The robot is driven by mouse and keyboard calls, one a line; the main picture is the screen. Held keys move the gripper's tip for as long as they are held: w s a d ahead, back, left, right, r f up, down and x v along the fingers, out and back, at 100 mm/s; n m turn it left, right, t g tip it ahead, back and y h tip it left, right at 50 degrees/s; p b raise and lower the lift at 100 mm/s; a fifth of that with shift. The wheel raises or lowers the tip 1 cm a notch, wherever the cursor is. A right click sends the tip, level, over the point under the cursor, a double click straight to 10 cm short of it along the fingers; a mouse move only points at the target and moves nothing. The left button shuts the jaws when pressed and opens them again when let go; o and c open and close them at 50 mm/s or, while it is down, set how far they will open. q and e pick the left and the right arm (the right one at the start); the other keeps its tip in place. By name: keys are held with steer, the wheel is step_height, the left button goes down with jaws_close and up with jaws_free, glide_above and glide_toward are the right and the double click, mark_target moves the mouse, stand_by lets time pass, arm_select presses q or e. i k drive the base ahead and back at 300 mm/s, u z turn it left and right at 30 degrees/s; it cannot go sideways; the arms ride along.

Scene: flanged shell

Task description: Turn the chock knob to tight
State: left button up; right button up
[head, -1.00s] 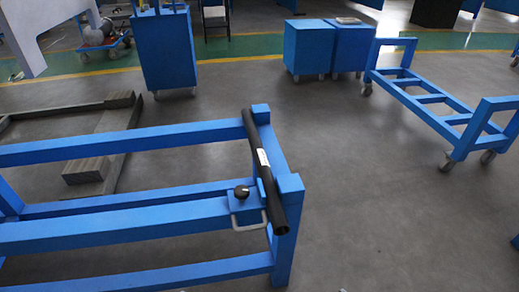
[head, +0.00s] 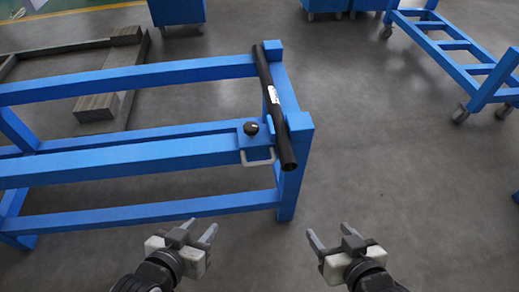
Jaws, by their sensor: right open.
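The chock knob (head: 251,128) is a small black round knob on a blue plate (head: 243,140) near the right end of the blue frame (head: 130,160). A grey handle (head: 258,160) sits just below the plate. My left gripper (head: 202,229) is open and empty, low in the view, below the frame and apart from the knob. My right gripper (head: 328,239) is open and empty, below and to the right of the frame's end post. Neither gripper touches anything. Marks around the knob are too small to read.
A black tube (head: 273,100) with a white label lies along the frame's right end, beside the knob. A blue wheeled cart (head: 455,50) stands at the upper right. Grey beams (head: 105,95) lie on the floor behind the frame.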

mark_target(251, 128)
steer(key=z, duration=0.5)
steer(key=k, duration=0.6)
steer(key=z, duration=0.1)
steer(key=i, duration=1.1)
steer(key=u, duration=1.05)
